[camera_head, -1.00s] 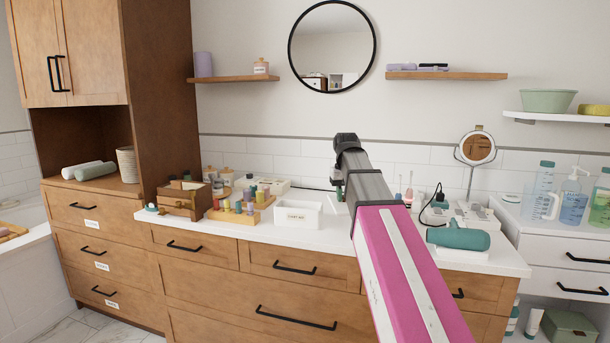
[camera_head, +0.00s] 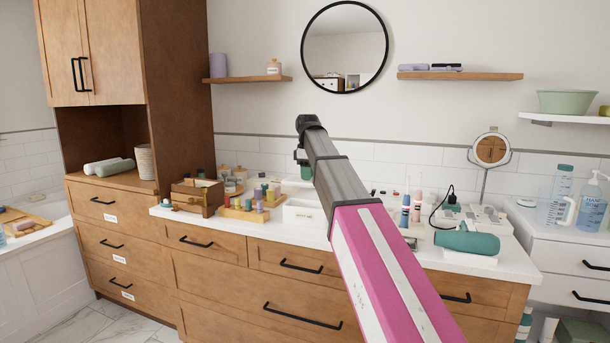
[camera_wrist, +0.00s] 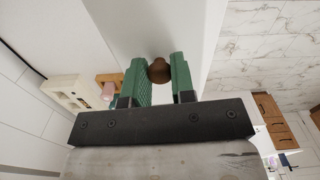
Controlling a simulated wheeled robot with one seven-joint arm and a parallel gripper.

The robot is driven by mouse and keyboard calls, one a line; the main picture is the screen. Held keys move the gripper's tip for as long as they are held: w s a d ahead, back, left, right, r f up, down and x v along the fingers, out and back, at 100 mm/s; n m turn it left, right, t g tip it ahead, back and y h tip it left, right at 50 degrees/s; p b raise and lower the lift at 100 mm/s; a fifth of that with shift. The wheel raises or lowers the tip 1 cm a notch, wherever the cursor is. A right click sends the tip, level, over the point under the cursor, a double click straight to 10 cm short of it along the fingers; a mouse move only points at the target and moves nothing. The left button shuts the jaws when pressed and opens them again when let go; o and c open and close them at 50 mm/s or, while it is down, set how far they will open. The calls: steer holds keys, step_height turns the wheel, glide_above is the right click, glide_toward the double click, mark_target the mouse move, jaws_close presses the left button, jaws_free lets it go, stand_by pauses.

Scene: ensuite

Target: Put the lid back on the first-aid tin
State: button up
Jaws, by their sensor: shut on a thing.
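My gripper (camera_wrist: 160,80) is shut on a round brown knob (camera_wrist: 159,70), held between its green fingers. A broad white surface (camera_wrist: 185,25) shows behind the knob; I cannot tell whether it is the lid or the counter. In the head view my gripper (camera_head: 304,165) is above the back of the counter, partly behind my arm. An open white box with a small front label (camera_head: 300,214), which looks like the first-aid tin, stands on the counter below it. My arm hides its right part.
Left of the box are a wooden tray of small bottles (camera_head: 248,213) and a wooden chest (camera_head: 196,198). Right of my arm are toothbrushes (camera_head: 405,209), a teal hair dryer (camera_head: 467,241) and a round mirror (camera_head: 491,150). A shelf (camera_head: 460,76) hangs above.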

steer(key=shift+f, duration=0.15)
steer(key=shift+f, duration=3.05)
steer(key=shift+f, duration=0.65)
stand_by(0.4)
steer(key=o, duration=1.5)
steer(key=shift+c, duration=0.2)
steer(key=shift+r, duration=0.15)
steer(key=shift+r, duration=3.4)
